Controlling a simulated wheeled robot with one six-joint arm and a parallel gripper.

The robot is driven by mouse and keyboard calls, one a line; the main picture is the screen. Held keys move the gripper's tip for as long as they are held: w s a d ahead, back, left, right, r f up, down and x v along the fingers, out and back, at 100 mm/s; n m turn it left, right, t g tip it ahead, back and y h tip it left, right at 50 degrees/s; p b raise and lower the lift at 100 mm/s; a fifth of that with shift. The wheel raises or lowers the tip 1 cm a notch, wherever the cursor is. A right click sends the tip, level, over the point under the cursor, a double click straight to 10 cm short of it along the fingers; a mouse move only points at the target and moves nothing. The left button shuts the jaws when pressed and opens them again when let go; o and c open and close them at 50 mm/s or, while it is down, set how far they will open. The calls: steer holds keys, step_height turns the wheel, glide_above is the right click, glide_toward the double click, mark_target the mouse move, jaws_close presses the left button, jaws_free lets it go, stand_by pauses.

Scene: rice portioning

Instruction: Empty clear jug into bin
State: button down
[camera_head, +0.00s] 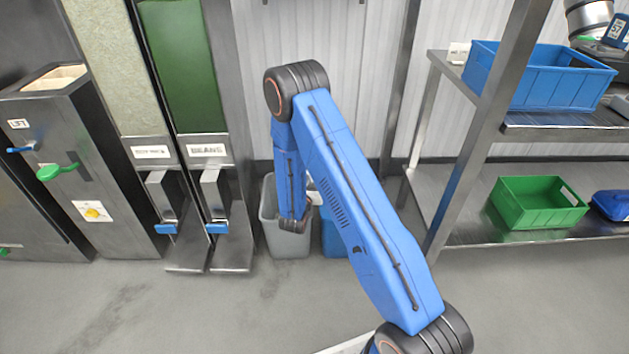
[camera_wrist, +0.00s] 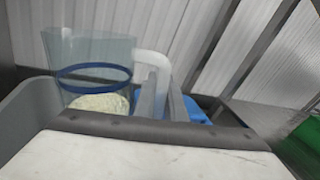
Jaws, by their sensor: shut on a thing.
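The clear jug (camera_wrist: 95,50) is at the upper left in the wrist view, with a blue ring around its lower end in the picture. Its whitish handle (camera_wrist: 152,62) is on the right. My gripper (camera_wrist: 164,92) is shut on the handle. A pale, grainy mass (camera_wrist: 100,103) shows just below the ring; I cannot tell whether it is in the jug or beneath it. The grey bin (camera_head: 289,244) stands on the floor below my arm's end in the head view. Its wall also shows in the wrist view (camera_wrist: 28,112).
A blue bin (camera_head: 333,238) stands right of the grey one. Dispensers with blue levers (camera_head: 216,228) stand to the left. A metal shelf (camera_head: 470,235) on the right holds a green crate (camera_head: 538,203) and a blue crate (camera_head: 545,78). The front left floor is clear.

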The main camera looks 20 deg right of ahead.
steer(key=w+a+r+n+g, duration=0.1)
steer(key=w+a+r+n, duration=0.1)
steer(key=r+n, duration=0.4)
steer(key=w+a+r+n+g+h, duration=0.1)
steer(key=w+a+r+n+g, duration=0.1)
steer(key=r+n, duration=0.5)
steer(key=shift+w+a+r+n, duration=0.2)
steer(key=shift+w+r+n, duration=0.15)
steer(key=shift+r, duration=0.7)
stand_by(1.0)
stand_by(1.6)
step_height(320, 180, up, 6)
steer(key=m+t, duration=0.3)
steer(key=m, duration=1.3)
steer(key=shift+y, duration=0.4)
